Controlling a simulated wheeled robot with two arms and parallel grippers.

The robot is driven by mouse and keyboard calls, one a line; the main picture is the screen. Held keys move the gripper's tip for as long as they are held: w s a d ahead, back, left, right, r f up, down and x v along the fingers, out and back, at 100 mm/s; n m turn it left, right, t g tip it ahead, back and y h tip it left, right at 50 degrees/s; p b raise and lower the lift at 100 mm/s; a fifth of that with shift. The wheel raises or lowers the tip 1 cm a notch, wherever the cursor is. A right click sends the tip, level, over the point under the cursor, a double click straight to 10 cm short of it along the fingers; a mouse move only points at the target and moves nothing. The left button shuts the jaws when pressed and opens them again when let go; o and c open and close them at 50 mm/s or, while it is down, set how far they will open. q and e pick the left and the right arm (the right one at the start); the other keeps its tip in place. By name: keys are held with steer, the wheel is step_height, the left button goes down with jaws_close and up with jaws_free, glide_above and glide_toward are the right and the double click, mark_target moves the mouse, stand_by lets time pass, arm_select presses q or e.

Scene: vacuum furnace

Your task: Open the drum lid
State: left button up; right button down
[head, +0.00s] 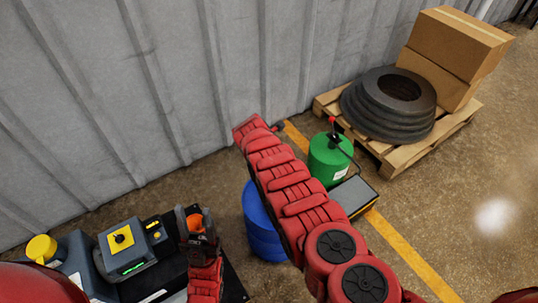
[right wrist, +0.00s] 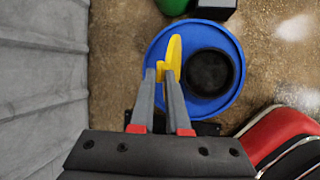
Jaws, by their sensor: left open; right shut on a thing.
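The blue drum (head: 262,228) stands on the floor, partly hidden behind my red right arm in the head view. In the right wrist view I look down on its blue top (right wrist: 228,40), which has a dark round opening (right wrist: 208,72). The yellow lid (right wrist: 174,52) is seen nearly edge-on, standing up at the left side of this opening. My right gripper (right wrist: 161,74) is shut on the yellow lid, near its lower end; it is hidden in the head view. My left gripper (head: 196,222) is open, left of the drum, with an orange item (head: 196,223) at its fingers.
A green container (head: 329,160) and a dark box (head: 353,195) stand right of the drum. A pallet (head: 440,140) holds tires (head: 390,105) and cartons (head: 455,45). A corrugated wall (head: 150,80) runs behind. Grey equipment (head: 125,250) with yellow parts is at lower left.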

steer(key=c, duration=0.9)
jaws_free()
steer(key=shift+c, duration=0.2)
steer(key=p+v, duration=0.9)
steer(key=v, duration=0.8)
steer(key=shift+r+p, duration=0.25)
steer(key=shift+p, duration=0.15)
